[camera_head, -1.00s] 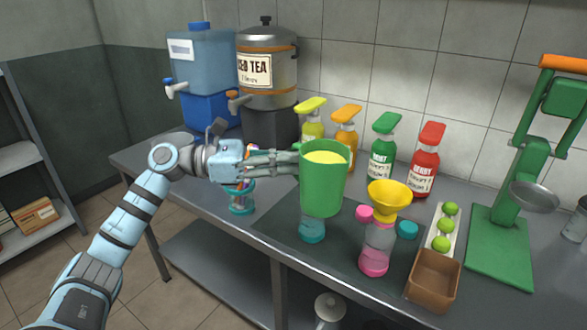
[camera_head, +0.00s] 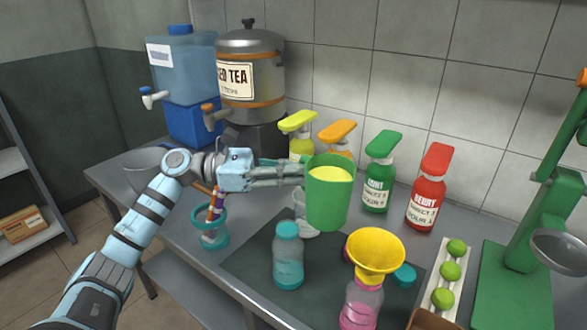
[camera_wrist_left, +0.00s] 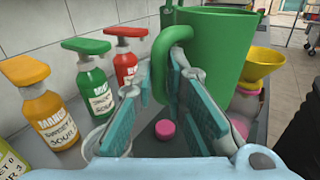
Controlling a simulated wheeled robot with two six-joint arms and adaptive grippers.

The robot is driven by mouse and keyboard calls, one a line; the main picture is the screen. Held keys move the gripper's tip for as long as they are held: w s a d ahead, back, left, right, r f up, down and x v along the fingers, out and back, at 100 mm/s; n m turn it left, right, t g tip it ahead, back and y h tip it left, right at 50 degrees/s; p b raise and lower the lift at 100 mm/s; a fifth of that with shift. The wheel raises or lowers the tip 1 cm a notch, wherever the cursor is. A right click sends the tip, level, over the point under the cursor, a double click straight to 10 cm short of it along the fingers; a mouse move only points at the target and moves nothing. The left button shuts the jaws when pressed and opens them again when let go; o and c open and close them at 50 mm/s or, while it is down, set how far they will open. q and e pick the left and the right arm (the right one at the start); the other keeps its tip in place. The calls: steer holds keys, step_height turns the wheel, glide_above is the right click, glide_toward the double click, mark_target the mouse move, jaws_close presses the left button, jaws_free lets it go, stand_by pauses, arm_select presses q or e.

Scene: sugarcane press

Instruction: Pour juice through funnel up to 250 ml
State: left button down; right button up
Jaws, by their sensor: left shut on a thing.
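A green pitcher (camera_head: 328,205) of yellow juice is held upright above the counter by my left gripper (camera_head: 298,172). In the left wrist view the fingers (camera_wrist_left: 163,80) close around the handle of the green pitcher (camera_wrist_left: 215,45). A yellow funnel (camera_head: 375,252) sits in the mouth of a clear bottle with a pink base (camera_head: 361,303), to the right of and nearer than the pitcher. The funnel also shows in the left wrist view (camera_wrist_left: 262,65), right of the pitcher. Graduation marks and the bottle's fill level cannot be read. My right gripper is not in view.
A teal-capped bottle (camera_head: 288,258) stands on the dark mat left of the funnel. Several syrup pump bottles, such as a red one (camera_head: 427,190), stand behind. Limes on a white tray (camera_head: 443,285) and a green press (camera_head: 515,265) are at right.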

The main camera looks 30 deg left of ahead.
mark_target(309, 160)
arm_select(q)
steer(key=d+r+m+p, duration=0.1)
steer(key=p, duration=0.1)
steer(key=s+d+r+m+y+p, duration=0.1)
steer(key=p, duration=0.1)
steer(key=s+d+r+m+y+p, duration=0.1)
steer(key=p, duration=0.1)
steer(key=shift+d+r+g+p, duration=0.15)
steer(key=shift+r+g+p, duration=0.2)
steer(key=shift+r+g, duration=0.05)
steer(key=shift+r, duration=0.1)
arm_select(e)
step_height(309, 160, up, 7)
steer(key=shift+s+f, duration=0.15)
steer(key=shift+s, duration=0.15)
arm_select(q)
steer(key=shift+s+d+r+m+g+y+p, duration=0.2)
steer(key=shift+r+p, duration=0.1)
steer(key=shift+p, duration=0.35)
steer(key=shift+s+d+r+m+g+y+p, duration=0.1)
steer(key=shift+r+m+g+p, duration=0.15)
steer(key=shift+p, duration=0.35)
steer(key=shift+f, duration=0.1)
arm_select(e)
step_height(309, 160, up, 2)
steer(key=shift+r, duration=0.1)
